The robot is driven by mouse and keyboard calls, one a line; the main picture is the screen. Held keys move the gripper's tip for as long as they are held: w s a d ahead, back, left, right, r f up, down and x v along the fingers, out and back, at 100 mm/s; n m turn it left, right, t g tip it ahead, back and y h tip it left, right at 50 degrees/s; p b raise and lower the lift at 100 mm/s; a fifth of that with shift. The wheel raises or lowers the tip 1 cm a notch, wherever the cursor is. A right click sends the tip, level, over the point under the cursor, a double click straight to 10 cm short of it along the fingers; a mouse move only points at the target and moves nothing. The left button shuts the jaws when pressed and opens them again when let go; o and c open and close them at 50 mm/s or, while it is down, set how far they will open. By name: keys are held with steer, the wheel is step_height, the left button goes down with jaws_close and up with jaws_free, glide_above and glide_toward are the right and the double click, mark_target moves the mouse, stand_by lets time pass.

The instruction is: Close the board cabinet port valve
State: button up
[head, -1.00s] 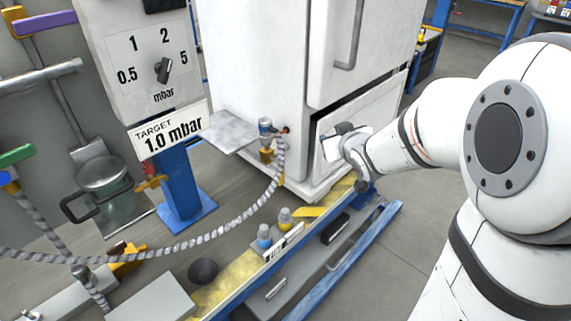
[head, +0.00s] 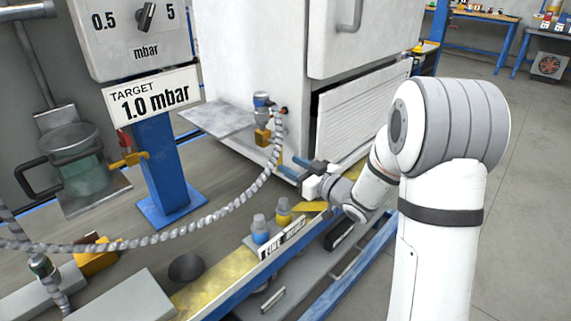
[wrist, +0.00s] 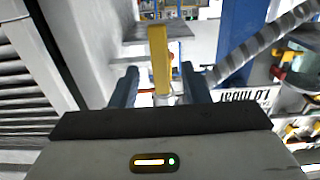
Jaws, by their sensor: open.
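The board cabinet port valve (head: 262,108) is a grey fitting on the lower front of the white cabinet (head: 255,50). Its yellow handle (head: 262,136) hangs below it, and a ribbed hose runs from beside it. In the wrist view the yellow handle (wrist: 160,60) appears as a long bar in the gap between my two blue fingers. My gripper (head: 293,168) is open, below and to the right of the valve in the head view. In the wrist view my gripper (wrist: 160,78) spans the handle's line; contact cannot be told.
A grey shelf plate (head: 215,119) juts out left of the valve. The ribbed hose (head: 225,218) sags to the left. Blue (head: 260,230) and yellow (head: 283,211) capped bottles stand below my gripper. A louvred panel (head: 355,120) is at the right.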

mark_target(281, 159)
steer(key=shift+b+x, duration=0.6)
steer(key=shift+x, duration=2.2)
steer(key=shift+c, duration=0.5)
jaws_close()
